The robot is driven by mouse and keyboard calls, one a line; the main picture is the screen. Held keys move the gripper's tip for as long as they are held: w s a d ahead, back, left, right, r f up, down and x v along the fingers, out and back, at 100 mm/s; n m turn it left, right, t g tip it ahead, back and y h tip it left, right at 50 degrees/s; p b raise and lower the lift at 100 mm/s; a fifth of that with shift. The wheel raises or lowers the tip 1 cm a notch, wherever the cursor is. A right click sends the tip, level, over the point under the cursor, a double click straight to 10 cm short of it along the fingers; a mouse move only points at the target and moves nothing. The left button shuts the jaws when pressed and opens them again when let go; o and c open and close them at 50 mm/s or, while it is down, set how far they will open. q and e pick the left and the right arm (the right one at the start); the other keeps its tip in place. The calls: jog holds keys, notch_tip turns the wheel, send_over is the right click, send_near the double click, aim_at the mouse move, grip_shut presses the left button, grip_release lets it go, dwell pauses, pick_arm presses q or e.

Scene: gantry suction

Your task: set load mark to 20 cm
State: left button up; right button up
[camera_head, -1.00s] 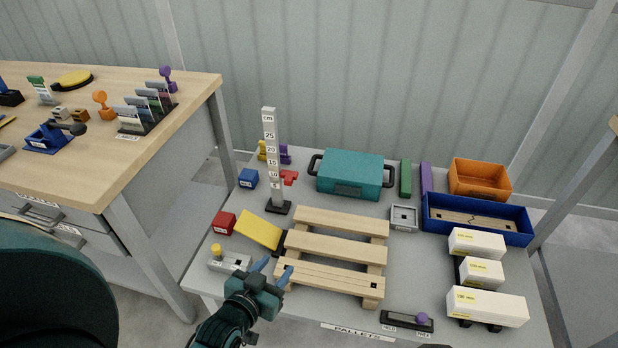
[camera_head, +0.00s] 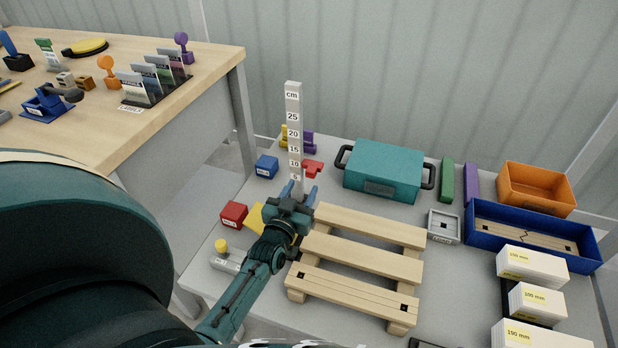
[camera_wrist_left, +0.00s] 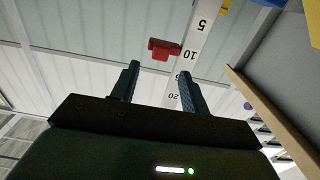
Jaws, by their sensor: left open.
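The white gauge post (camera_head: 294,110) stands upright on the table, marked in cm with numbers up to 25. A red slider (camera_head: 313,168), the load mark, sticks out from its right side near the 10. In the left wrist view the red slider (camera_wrist_left: 160,49) lies beside the 10 on the post (camera_wrist_left: 202,32). My left gripper (camera_head: 300,190) is open, in front of the lower post and below the slider in the head view. In the wrist view its fingers (camera_wrist_left: 157,70) point towards the slider, with nothing between them. The post's base is hidden behind the gripper.
A wooden pallet (camera_head: 362,242) lies right of my left gripper. A teal case (camera_head: 385,168) stands behind it. A blue box (camera_head: 266,166), a red box (camera_head: 234,213) and a partly covered yellow piece (camera_head: 256,217) are to the left. A workbench (camera_head: 190,75) stands further left.

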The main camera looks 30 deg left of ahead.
aim_at(310, 174)
pick_arm(q)
jog(key=b+x, duration=0.1)
jog(key=x, duration=0.5)
jog(key=shift+c, duration=0.3)
grip_shut()
